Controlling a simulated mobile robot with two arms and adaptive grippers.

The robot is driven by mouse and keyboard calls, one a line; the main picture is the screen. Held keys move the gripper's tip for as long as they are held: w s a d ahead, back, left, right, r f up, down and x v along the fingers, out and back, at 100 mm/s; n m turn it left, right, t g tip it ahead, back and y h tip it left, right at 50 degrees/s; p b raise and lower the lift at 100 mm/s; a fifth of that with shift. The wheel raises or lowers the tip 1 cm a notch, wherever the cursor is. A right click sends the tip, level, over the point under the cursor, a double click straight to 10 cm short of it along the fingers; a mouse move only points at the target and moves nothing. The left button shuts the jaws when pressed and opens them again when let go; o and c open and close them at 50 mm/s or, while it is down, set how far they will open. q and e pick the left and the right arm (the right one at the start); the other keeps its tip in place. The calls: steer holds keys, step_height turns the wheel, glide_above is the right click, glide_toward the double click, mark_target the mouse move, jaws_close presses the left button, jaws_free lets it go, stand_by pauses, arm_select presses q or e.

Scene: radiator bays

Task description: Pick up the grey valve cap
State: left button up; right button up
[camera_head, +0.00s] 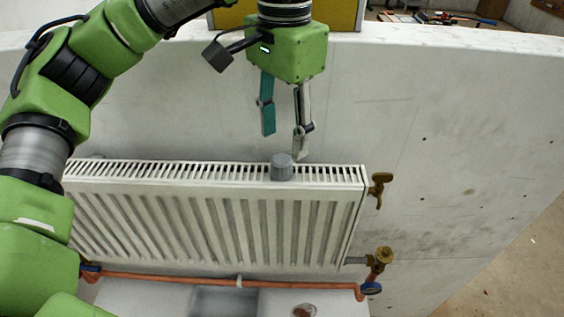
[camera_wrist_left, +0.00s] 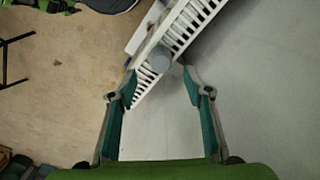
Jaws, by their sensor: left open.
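The grey valve cap (camera_head: 282,167) stands upright on top of the white radiator (camera_head: 220,225), right of its middle. My left gripper (camera_head: 284,145) hangs down above the cap with its fingers apart and nothing between them. In the left wrist view the cap (camera_wrist_left: 159,59) lies beyond the fingertips of the left gripper (camera_wrist_left: 159,92), in line with the gap. The cap and the gripper look apart. My right gripper is not in either view.
The radiator is on a pale wall panel (camera_head: 430,120). A brass valve (camera_head: 380,187) sticks out at the radiator's upper right, and another (camera_head: 383,256) is lower down. An orange pipe (camera_head: 200,281) runs below. The wall face right of the gripper is free.

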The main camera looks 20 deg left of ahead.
mark_target(281, 159)
arm_select(q)
steer(key=shift+f+p, duration=0.4)
steer(key=shift+f, duration=0.5)
steer(key=f, duration=0.1)
steer(key=f+p, duration=0.1)
steer(key=f, duration=0.1)
steer(key=shift+s+a+f+p, duration=0.15)
steer(key=shift+a+f+p, duration=0.05)
steer(key=shift+f+p, duration=0.1)
steer(key=shift+f, duration=0.45)
steer(key=c, duration=0.8)
steer(key=shift+c, duration=0.3)
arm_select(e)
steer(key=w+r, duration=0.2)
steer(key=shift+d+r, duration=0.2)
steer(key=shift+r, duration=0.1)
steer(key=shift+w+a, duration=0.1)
